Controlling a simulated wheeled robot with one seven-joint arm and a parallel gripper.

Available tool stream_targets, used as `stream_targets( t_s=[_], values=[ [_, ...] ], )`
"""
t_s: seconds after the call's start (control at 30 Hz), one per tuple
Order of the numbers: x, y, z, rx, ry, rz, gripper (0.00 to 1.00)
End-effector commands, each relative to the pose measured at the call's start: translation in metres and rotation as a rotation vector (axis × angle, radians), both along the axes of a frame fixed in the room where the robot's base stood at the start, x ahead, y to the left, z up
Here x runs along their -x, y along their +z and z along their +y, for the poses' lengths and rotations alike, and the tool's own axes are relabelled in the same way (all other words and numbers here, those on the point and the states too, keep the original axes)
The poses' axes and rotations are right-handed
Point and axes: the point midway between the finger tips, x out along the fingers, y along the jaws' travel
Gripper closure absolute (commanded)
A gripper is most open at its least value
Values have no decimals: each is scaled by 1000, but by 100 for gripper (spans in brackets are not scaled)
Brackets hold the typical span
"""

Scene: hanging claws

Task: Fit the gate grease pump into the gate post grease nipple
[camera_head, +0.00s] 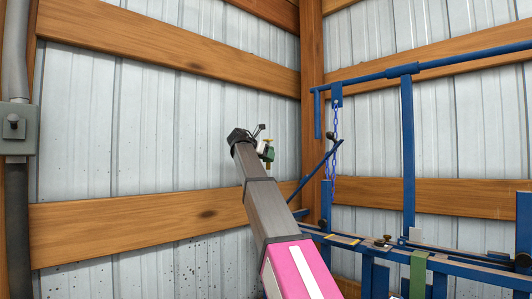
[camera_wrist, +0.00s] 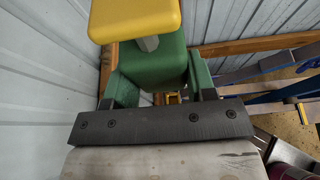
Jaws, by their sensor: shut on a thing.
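The grease pump (camera_head: 267,153) has a green body and a yellow top, and it shows small at the end of my raised arm in the head view. In the wrist view its green body (camera_wrist: 153,68) sits between the jaws, with the yellow block (camera_wrist: 135,18) above it on a short grey stem. My gripper (camera_wrist: 153,92) is shut on the pump, also seen in the head view (camera_head: 260,140). The pump is in the air in front of the metal wall, left of the blue gate frame (camera_head: 408,150). I cannot make out the grease nipple for certain.
A blue chain (camera_head: 334,140) hangs from the upper blue bar, beside a slanted blue rod (camera_head: 317,170). Blue rails with small dark and brass knobs (camera_head: 381,240) lie at lower right. A wooden corner post (camera_head: 312,80) stands behind. Space left of my arm looks free.

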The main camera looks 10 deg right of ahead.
Motion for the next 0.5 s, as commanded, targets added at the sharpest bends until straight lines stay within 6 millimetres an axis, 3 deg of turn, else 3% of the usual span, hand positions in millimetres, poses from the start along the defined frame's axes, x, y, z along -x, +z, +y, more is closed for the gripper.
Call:
stream_targets(
  t_s=[0.5],
  values=[
    [1, -45, 0, 1, -1, 0, 83]
  ],
)
